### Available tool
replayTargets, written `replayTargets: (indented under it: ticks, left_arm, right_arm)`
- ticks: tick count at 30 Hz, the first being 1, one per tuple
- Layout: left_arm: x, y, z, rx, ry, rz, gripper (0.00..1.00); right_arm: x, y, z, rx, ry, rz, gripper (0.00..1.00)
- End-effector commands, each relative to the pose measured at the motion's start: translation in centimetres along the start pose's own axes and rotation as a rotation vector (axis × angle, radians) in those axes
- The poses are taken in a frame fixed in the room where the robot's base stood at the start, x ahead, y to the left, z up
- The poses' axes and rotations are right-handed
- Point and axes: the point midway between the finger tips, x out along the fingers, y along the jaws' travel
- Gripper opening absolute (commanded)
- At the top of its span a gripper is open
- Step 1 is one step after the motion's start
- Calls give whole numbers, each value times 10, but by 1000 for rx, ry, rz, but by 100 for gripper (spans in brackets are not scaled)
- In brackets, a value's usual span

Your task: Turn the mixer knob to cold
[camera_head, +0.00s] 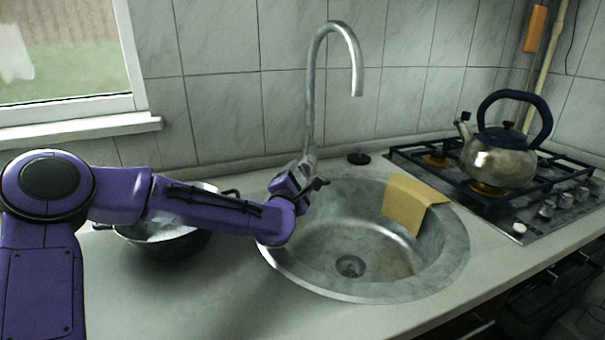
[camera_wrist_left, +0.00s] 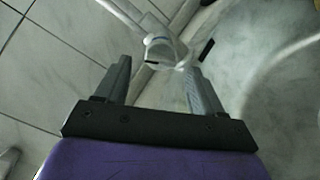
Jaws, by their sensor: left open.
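The grey mixer tap (camera_head: 312,95) stands behind the sink, its tall spout curving over to the right. My left gripper (camera_head: 312,178) is at the base of the tap and covers much of it, so the knob cannot be made out in the head view. In the left wrist view, the pale tap body (camera_wrist_left: 163,45) lies just beyond and between the fingertips of my left gripper (camera_wrist_left: 157,68). The fingers are apart with nothing between them. A small dark-tipped part (camera_wrist_left: 207,50) sticks out right of the tap body; I cannot tell if it is the knob. My right gripper is not in view.
The round steel sink (camera_head: 455,245) is right of my gripper, with a yellow cloth (camera_head: 408,203) over its rim. A pot (camera_head: 165,245) stands under my left forearm. A kettle (camera_head: 500,160) sits on the gas stove (camera_head: 540,225). The tiled wall (camera_head: 220,110) is close behind.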

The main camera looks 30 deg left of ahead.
Motion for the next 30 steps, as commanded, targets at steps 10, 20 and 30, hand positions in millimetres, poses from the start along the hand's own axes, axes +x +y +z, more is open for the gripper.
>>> replayTargets:
  ticks: [10, 20, 30]
  left_arm:
    - [31, -1, 2, -1, -2, -2, 68]
    - [31, -1, 2, -1, -2, -2, 12]
    - [31, -1, 2, 38, -2, -2, 12]
  right_arm:
    - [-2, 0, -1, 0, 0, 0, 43]
    - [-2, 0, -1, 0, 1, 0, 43]
    - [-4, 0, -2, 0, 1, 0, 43]
